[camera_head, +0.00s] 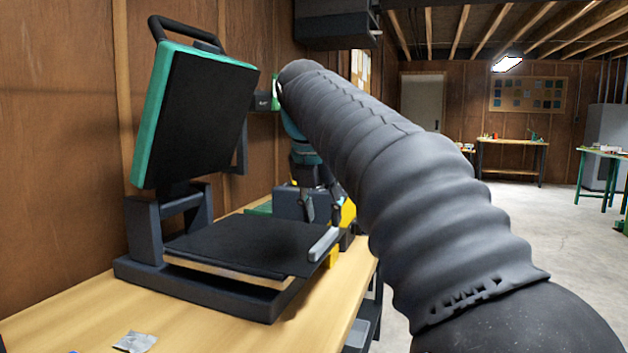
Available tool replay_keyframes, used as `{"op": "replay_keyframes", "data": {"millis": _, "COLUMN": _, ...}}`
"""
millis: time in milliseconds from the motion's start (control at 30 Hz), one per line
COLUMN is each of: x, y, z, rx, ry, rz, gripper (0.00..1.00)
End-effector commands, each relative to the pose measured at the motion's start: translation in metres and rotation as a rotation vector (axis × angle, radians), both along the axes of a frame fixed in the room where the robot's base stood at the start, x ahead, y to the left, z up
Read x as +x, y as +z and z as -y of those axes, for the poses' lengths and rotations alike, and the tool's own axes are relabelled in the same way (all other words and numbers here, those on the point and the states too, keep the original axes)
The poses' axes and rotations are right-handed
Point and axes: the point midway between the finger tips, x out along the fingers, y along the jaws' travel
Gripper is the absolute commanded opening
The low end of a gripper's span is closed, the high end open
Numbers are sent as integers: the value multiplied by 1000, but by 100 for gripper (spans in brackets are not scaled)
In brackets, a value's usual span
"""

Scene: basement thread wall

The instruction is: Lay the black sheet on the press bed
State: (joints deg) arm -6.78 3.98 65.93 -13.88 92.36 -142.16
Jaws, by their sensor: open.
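The press (150,240) stands on the wooden bench with its green-edged upper plate (195,120) tilted up and open. A flat black sheet (240,246) lies over the press bed, whose tan front edge (228,275) shows beneath it. The sheet's right front corner reaches past that tan edge. A pale grey bar (323,244) lies along the sheet's right edge; I cannot tell whether it is fixed to it. My gripper (322,216) is open, fingers pointing down, beyond and above the sheet's right side. It looks empty and apart from the sheet.
A grey and yellow thing (347,215) stands behind my gripper. A silvery scrap (135,342) lies on the bench (210,330) at the front. My arm crosses the middle of the view. Open concrete floor (540,240) lies right, with other tables farther back.

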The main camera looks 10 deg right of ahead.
Motion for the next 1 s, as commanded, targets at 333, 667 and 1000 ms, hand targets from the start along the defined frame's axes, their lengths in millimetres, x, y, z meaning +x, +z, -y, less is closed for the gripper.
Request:
{"op": "replay_keyframes", "data": {"millis": 333, "x": -17, "y": 53, "z": -12, "rx": 0, "ry": 0, "rz": 1, "gripper": 41}}
{"op": "replay_keyframes", "data": {"millis": 667, "x": -23, "y": 65, "z": -15, "rx": 1, "ry": 0, "rz": -1, "gripper": 41}}
{"op": "replay_keyframes", "data": {"millis": 1000, "x": -30, "y": 59, "z": -11, "rx": 38, "ry": -89, "rz": 25, "gripper": 41}}
